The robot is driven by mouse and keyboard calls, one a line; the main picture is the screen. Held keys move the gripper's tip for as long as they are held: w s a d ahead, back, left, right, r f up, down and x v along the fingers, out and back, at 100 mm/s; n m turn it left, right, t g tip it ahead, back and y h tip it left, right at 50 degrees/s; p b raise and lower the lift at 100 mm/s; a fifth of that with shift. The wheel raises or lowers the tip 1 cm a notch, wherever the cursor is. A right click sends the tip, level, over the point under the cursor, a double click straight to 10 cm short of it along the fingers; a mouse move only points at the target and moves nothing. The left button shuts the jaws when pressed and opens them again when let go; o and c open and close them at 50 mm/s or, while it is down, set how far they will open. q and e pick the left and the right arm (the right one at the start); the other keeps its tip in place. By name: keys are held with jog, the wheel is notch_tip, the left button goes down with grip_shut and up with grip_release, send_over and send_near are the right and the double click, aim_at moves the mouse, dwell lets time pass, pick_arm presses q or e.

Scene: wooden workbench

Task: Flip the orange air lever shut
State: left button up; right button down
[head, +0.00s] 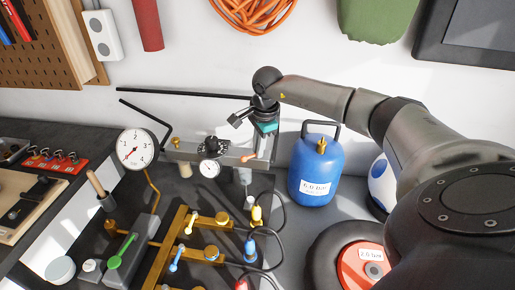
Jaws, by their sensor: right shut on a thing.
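The orange lever (249,157) shows as a small orange piece on the grey pipe (228,158) at the back of the workbench. My right gripper (262,146) reaches down to it from above, with the arm coming in from the right. Its jaws are shut on the orange lever, and the fingers hide part of it. The lever's exact angle is hard to tell at this size. My left gripper is not in view.
A blue gas bottle (316,172) stands right of the gripper. A small gauge (209,168) and black valve sit on the pipe to its left. Brass piping (168,249) with several coloured levers, including a green one (122,252), fills the front. A large gauge (135,148) stands left.

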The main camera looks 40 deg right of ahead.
jog(key=n, duration=0.2)
jog(key=n+b, duration=0.1)
jog(key=n+y, duration=0.1)
jog(key=n, duration=0.1)
jog(key=shift+s+d+n, duration=0.15)
jog(key=shift+s+n, duration=0.1)
jog(key=shift+n, duration=0.05)
jog(key=shift+s+d+n+y+b, duration=0.15)
jog(key=shift+n+b, duration=0.25)
jog(key=shift+n, duration=0.75)
jog(key=shift+s+d+n+y+b, duration=0.1)
jog(key=shift+n+y+b, duration=0.25)
jog(key=shift+n, duration=0.8)
jog(key=shift+r, duration=0.1)
jog(key=c, duration=0.9)
grip_release()
jog(key=shift+g, duration=0.3)
jog(key=r, duration=0.5)
jog(key=s+d+r, duration=0.1)
jog(key=r, duration=0.4)
jog(key=s+r+p, duration=0.1)
jog(key=r, duration=0.4)
jog(key=shift+s+d, duration=0.15)
jog(key=shift+d, duration=0.25)
jog(key=shift+f, duration=0.15)
